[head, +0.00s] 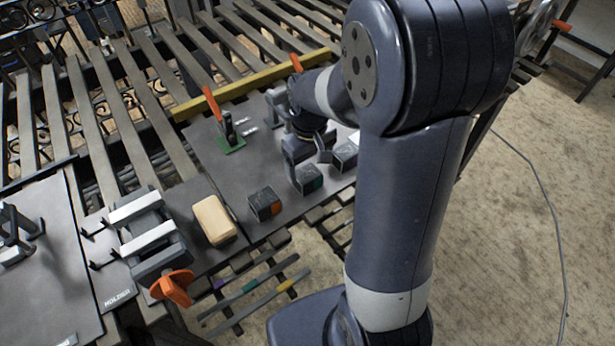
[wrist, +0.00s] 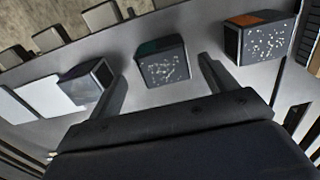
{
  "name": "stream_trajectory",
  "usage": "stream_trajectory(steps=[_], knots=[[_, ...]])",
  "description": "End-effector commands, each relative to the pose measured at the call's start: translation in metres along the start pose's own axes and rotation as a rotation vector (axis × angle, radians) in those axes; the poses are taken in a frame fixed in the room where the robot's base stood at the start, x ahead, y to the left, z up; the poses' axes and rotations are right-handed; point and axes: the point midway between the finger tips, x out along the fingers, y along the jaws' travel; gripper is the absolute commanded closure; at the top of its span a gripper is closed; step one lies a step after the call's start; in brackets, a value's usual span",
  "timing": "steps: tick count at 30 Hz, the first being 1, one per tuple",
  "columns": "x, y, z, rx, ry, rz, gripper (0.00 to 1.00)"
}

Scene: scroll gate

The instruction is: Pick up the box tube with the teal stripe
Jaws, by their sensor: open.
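The box tube with the teal stripe (head: 307,180) is a short dark block on the grey worktop in the head view, with a teal band at its right edge. In the wrist view this tube (wrist: 163,66) lies ahead of my gripper, its teal band dim on top and its near face speckled. My gripper (head: 306,159) is open just behind the tube in the head view. In the wrist view its fingers (wrist: 166,72) are spread to either side of the tube, with nothing held. I cannot tell whether a finger touches it.
An orange-striped box tube (head: 265,204) stands left of the teal one, and a grey box tube (head: 345,156) stands to its right. A tan block (head: 213,220), a clamp-like holder (head: 153,240) and a green-based orange-handled clamp (head: 229,141) are further left. A yellow bar (head: 250,86) edges the worktop.

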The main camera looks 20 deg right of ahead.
Motion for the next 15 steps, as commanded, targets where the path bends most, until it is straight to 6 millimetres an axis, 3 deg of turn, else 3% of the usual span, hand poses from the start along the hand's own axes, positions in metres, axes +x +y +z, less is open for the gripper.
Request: stream_trajectory(steps=[7, 15], knots=[[0.033, -0.004, -0.002, 0.001, -0.003, -0.001, 0.2], [0.038, -0.004, -0.002, 0.001, 0.0, 0.0, 0.2]])
